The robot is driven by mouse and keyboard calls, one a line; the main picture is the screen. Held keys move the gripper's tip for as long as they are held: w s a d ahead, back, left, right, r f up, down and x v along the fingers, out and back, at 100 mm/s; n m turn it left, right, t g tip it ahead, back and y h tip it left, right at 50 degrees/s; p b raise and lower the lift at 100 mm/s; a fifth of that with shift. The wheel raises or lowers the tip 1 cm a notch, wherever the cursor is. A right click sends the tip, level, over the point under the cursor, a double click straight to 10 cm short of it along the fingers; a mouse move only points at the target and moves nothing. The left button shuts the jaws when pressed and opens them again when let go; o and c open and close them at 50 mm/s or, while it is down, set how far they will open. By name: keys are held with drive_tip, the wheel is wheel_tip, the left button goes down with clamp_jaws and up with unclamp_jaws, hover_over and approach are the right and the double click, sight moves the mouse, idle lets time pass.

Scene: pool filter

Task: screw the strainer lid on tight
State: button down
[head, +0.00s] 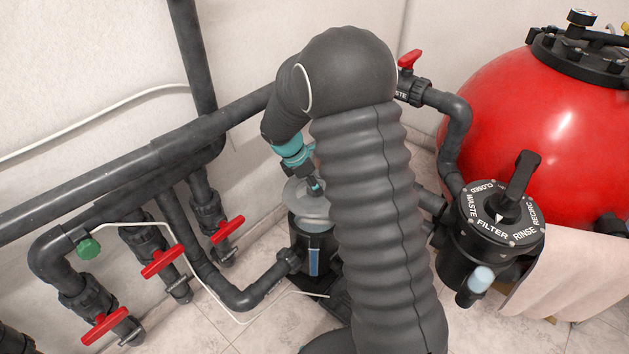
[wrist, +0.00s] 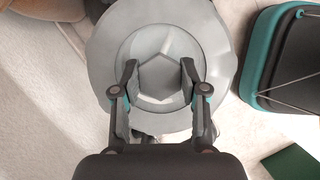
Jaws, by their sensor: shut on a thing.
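The strainer lid (head: 303,203) is a grey, partly clear disc with a lobed rim, on top of the dark strainer pot (head: 313,240) in the head view. In the wrist view the lid (wrist: 110,40) fills the middle, with a hexagonal knob (wrist: 160,77) at its centre. My gripper (wrist: 159,80) is shut on the knob, one finger on each side. In the head view my gripper (head: 314,186) reaches down onto the lid from above. My arm hides the right side of the lid and pot. I cannot tell how tightly the lid is seated.
Grey pipes with red valve handles (head: 162,262) stand at the left. A red filter tank (head: 540,120) and a multiport valve (head: 500,215) with a black lever are at the right. A pink towel (head: 575,270) hangs beside the valve. A dark teal-edged case (wrist: 285,60) is right of the lid.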

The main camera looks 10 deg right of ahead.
sight(314, 196)
drive_tip(key=shift+r, duration=0.1)
drive_tip(key=shift+f+b, duration=1.45)
drive_tip(key=shift+f, duration=1.45)
drive_tip(key=shift+d+f+b, duration=0.1)
drive_tip(key=shift+f+b, duration=0.35)
drive_tip(key=shift+f, duration=1.05)
